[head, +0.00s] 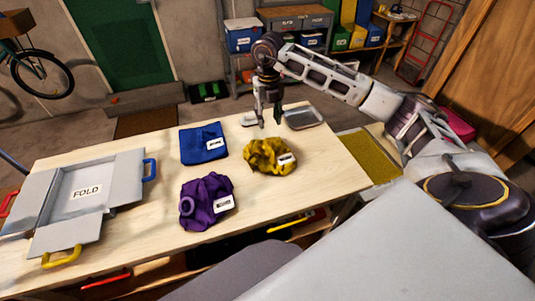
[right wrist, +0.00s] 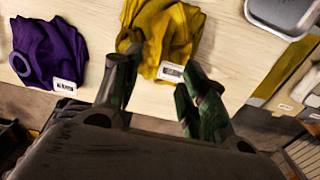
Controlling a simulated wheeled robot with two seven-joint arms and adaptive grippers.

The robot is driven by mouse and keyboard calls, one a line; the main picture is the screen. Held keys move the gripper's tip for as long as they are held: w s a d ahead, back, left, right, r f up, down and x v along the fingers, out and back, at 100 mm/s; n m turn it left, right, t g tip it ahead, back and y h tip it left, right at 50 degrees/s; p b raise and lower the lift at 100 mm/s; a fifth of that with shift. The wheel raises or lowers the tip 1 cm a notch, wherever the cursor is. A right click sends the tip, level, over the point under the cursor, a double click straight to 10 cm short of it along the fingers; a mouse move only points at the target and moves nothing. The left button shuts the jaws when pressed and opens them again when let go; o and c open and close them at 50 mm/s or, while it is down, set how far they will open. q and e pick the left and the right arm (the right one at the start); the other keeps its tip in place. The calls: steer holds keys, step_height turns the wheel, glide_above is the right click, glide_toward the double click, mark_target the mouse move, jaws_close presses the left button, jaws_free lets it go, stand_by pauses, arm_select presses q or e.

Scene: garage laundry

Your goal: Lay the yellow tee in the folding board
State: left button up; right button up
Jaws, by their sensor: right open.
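The yellow tee (head: 267,157) lies crumpled on the wooden table, with a white label on its right side. It also shows in the right wrist view (right wrist: 165,32), just beyond the fingertips. My right gripper (head: 268,122) is open and empty, pointing down above the far side of the tee. In the right wrist view its fingers (right wrist: 158,75) are spread apart with nothing between them. The grey folding board (head: 122,170), marked FOLD, lies open and empty at the left of the table. It has red, blue and yellow handles. My left gripper is not in view.
A folded blue cloth (head: 200,152) and a crumpled purple garment (head: 197,213) lie between the board and the tee. A grey metal tray (head: 304,118) sits at the table's far right corner. Bare table (head: 125,137) lies behind the board.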

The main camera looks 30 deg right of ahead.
steer(key=shift+f, duration=0.15)
glide_above(268, 147)
steer(key=shift+w+d+f+p, duration=0.1)
steer(key=shift+f+p, duration=0.35)
steer(key=shift+f, duration=3.75)
steer(key=shift+f, duration=0.1)
steer(key=shift+f+p, duration=0.6)
steer(key=shift+f, duration=1.9)
steer(key=shift+c, duration=0.4)
jaws_close()
